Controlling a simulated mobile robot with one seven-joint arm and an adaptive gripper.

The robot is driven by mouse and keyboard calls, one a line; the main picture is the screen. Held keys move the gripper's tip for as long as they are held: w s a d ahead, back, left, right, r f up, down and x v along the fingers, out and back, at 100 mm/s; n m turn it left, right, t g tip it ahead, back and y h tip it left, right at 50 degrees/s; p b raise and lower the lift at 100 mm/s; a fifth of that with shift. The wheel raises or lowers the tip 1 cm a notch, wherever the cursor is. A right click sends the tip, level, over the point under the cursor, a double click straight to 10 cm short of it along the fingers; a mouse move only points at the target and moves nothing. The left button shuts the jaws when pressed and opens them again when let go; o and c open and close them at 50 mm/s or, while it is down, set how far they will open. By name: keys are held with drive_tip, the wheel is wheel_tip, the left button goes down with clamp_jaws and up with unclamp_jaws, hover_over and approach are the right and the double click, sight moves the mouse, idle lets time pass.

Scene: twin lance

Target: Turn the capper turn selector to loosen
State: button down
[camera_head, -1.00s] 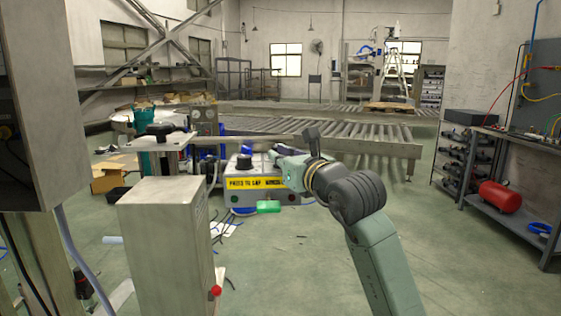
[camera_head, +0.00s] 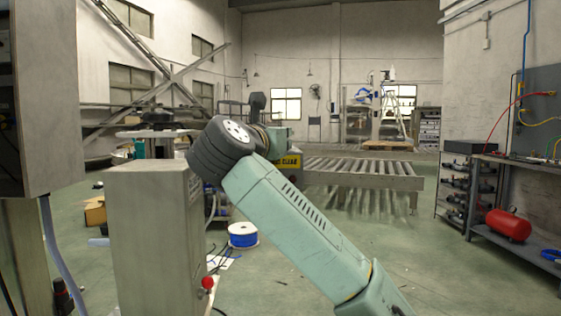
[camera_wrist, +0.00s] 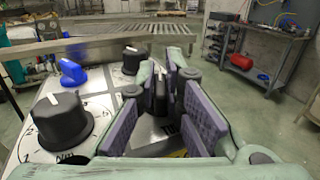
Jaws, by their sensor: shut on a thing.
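The capper panel (camera_wrist: 100,82) is pale, with several knobs on it, in the wrist view. A large black knob (camera_wrist: 62,122) is nearest at the left, a blue knob (camera_wrist: 72,72) lies beyond it and another black knob (camera_wrist: 133,60) stands farther back. My gripper (camera_wrist: 166,98) is shut on a dark knob (camera_wrist: 159,92) between its purple pads. The pads hide much of this knob, and I cannot read its label or setting. In the head view my arm covers most of the panel; part of its yellow label (camera_head: 292,161) shows.
A grey cabinet (camera_head: 150,235) with a red button (camera_head: 208,283) stands close at the left of my arm. A blue-and-white spool (camera_head: 243,236) is on the floor. A roller conveyor (camera_head: 360,181) lies behind. The floor at right is open before the bench with a red tank (camera_head: 508,225).

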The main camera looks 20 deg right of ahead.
drive_tip(key=shift+f+m+g+h+b, duration=0.15)
drive_tip(key=shift+m+g+h+b, duration=0.5)
drive_tip(key=shift+b, duration=0.25)
drive_tip(key=shift+g+h, duration=0.25)
drive_tip(key=c, duration=1.7)
unclamp_jaws()
drive_tip(key=v, duration=1.2)
